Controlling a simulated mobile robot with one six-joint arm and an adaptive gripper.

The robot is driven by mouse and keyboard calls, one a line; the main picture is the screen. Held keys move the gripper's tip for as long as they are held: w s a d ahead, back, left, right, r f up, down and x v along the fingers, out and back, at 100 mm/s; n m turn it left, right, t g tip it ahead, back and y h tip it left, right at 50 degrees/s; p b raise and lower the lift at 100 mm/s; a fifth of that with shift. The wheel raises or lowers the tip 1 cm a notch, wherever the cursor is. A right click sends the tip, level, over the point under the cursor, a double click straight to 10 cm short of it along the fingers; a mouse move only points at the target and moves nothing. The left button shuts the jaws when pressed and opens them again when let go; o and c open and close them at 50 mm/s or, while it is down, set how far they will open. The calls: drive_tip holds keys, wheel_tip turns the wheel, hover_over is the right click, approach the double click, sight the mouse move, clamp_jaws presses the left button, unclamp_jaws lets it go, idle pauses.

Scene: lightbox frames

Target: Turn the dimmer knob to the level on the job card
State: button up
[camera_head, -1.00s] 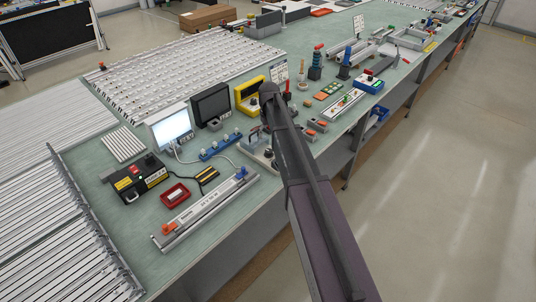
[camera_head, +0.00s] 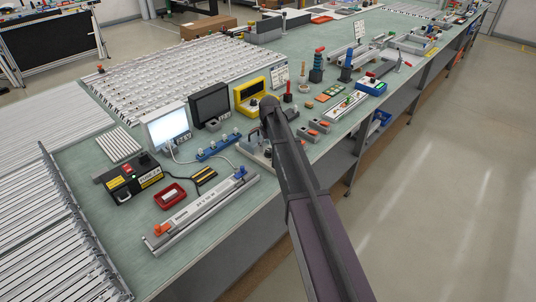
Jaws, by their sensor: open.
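A lightbox (camera_head: 166,128) with a bright white screen stands on the green bench at the left, with a pale cable at its lower right. I cannot make out a dimmer knob on it at this size. A black box (camera_head: 131,180) with yellow labels and a red switch sits in front and to the left of it. A white printed card (camera_head: 280,77) stands beyond the yellow case; its writing is unreadable. My arm crosses the middle of the view, its dark joint just in front of the yellow case. My gripper does not show; the arm hides what lies behind it.
A dark monitor (camera_head: 210,104) and a yellow case (camera_head: 250,94) stand right of the lightbox. A blue rack (camera_head: 218,147), red tray (camera_head: 170,195) and long metal rail (camera_head: 202,212) lie in front. Several tools crowd the bench to the right. The floor at right is clear.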

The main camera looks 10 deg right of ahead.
drive_tip(key=shift+f+b, duration=0.5)
drive_tip(key=shift+f, duration=0.25)
clamp_jaws()
